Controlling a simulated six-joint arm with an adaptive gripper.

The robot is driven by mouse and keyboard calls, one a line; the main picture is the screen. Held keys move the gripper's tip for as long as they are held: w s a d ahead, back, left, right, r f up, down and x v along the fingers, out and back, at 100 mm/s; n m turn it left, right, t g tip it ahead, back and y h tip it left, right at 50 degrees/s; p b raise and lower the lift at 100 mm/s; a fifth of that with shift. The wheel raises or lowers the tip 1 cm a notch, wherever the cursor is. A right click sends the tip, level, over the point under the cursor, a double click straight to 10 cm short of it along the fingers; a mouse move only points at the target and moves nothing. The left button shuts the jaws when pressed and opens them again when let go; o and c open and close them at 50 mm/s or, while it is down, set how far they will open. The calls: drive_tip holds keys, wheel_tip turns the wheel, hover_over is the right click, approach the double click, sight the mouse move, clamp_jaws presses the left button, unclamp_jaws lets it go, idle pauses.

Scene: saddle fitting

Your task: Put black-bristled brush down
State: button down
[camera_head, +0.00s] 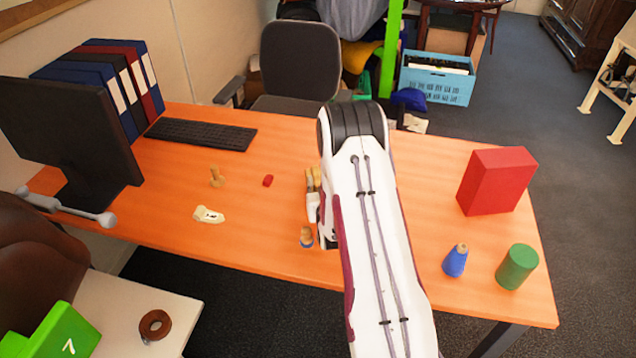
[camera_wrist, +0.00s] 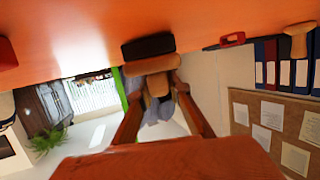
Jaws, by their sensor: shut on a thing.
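The black-bristled brush (camera_wrist: 148,65) is in the wrist view, with a tan wooden body and a black bristle block on the side facing the orange desk (camera_head: 440,160). My gripper (camera_wrist: 158,88) is shut on its handle, one finger on each side. The bristles are at or very close to the desk surface; I cannot tell whether they touch. In the head view my gripper (camera_head: 313,200) is low over the middle of the desk, largely hidden by my arm, and the brush cannot be made out clearly there.
A small red piece (camera_head: 267,180), a tan wooden piece (camera_head: 217,176) and a cream object (camera_head: 208,215) lie left of my gripper. A blue bottle (camera_head: 455,262), green cylinder (camera_head: 517,267) and red box (camera_head: 496,181) are right.

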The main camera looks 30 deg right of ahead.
drive_tip(key=c, duration=1.9)
unclamp_jaws()
drive_tip(key=shift+f, duration=0.1)
drive_tip(key=shift+v, duration=6)
drive_tip(key=shift+d, duration=0.1)
drive_tip(key=shift+r, duration=0.25)
